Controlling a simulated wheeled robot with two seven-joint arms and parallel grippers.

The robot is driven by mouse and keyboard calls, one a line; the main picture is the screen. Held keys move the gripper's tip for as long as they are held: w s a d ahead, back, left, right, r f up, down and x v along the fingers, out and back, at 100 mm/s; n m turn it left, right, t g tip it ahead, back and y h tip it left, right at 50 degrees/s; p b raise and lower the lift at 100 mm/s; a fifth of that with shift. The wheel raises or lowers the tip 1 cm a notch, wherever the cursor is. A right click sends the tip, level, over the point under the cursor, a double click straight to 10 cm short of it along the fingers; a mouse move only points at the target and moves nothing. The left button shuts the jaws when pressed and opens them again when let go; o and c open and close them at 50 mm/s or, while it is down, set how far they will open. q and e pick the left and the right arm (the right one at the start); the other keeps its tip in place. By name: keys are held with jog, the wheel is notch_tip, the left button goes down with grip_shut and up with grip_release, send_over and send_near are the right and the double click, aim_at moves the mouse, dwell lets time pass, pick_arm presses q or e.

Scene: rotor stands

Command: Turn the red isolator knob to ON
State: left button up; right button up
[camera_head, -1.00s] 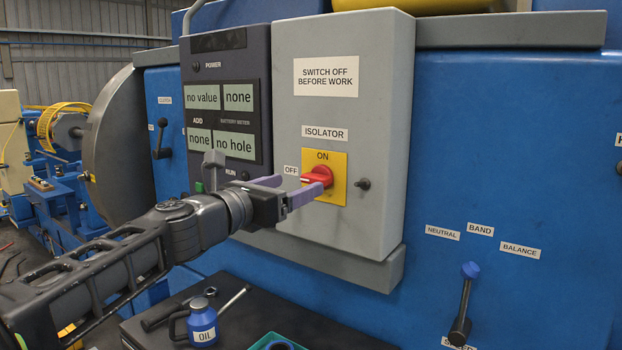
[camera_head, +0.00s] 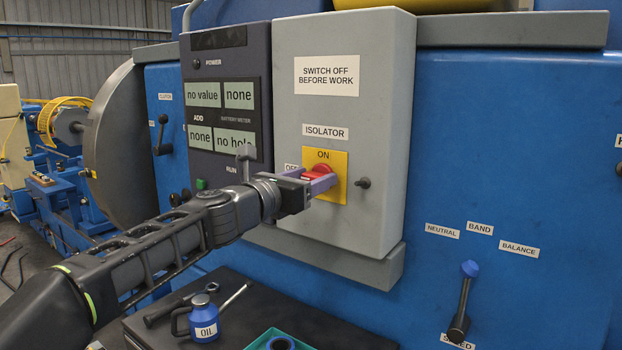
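The red isolator knob (camera_head: 319,170) sits on a yellow plate (camera_head: 338,190) marked ON at the top, on the grey box front. An OFF label, partly covered by my gripper, lies left of the plate. My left gripper (camera_head: 311,180) is at the knob, its two purple fingers apart, with red of the knob showing between them. The near finger covers the knob's lower part. Whether the fingers touch the knob is unclear, and the knob's exact angle is partly hidden. My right gripper is not in view.
The grey isolator box (camera_head: 380,120) has a small dark latch (camera_head: 363,183) right of the plate. A dark meter panel (camera_head: 230,58) stands to its left. Below, a black bench holds a blue oil can (camera_head: 204,322), tools and a green tray (camera_head: 262,338). A blue-knobbed lever (camera_head: 464,300) is at right.

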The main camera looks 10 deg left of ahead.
pick_arm(q)
jog(key=c, duration=0.9)
jog(key=shift+m, duration=0.3)
jog(key=m+b, duration=0.1)
jog(key=m, duration=0.3)
jog(key=shift+d+f+b, duration=0.1)
jog(key=shift+b, duration=0.3)
jog(key=m+b, duration=0.2)
jog(key=m, duration=0.4)
jog(key=m+b, duration=0.3)
jog(key=m, duration=0.4)
jog(key=shift+s+d+f, duration=0.1)
jog(key=shift+d+f, duration=0.05)
jog(key=shift+f, duration=0.05)
jog(key=shift+m, duration=0.3)
